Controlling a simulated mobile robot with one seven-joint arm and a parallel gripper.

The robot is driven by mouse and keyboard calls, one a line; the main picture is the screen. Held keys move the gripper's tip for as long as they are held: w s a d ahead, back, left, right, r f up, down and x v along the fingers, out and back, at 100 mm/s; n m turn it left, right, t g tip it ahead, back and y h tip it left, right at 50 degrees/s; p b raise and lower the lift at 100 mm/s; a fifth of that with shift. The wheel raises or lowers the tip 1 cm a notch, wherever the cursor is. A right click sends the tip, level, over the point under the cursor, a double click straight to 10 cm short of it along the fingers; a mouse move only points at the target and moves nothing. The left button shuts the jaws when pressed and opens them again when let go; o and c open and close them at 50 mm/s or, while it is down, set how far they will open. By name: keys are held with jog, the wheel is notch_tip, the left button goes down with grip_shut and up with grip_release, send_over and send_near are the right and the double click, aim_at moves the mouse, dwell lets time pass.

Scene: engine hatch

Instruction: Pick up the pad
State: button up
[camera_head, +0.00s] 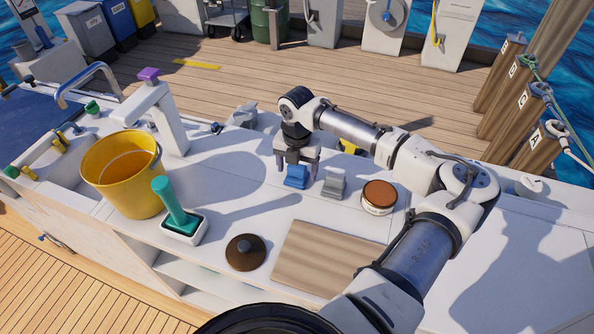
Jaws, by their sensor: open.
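My gripper (298,168) points down over the white counter, its two purple fingers apart. A small blue block (296,178) with a raised top sits below and between the fingers from this view; I cannot tell whether they touch it. A similar grey block (332,184) stands just to its right, apart from the fingers. Either block may be the pad; the picture does not settle which. The gripper holds nothing that I can see.
A round tin (379,198) stands right of the blocks. A wooden board (322,258), a dark knobbed disc (245,252), a green-handled tool (174,206) in a white holder and a yellow bucket (122,178) are nearer and left. A white faucet (160,112) rises behind the bucket.

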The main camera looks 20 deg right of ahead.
jog(key=shift+f, duration=0.5)
jog(key=shift+c, duration=0.3)
jog(key=c, duration=1)
jog(key=shift+r, duration=0.15)
notch_tip(320, 180, up, 20)
jog(key=b, duration=0.3)
jog(key=shift+b, duration=0.35)
jog(key=o, duration=0.4)
jog(key=c, duration=0.3)
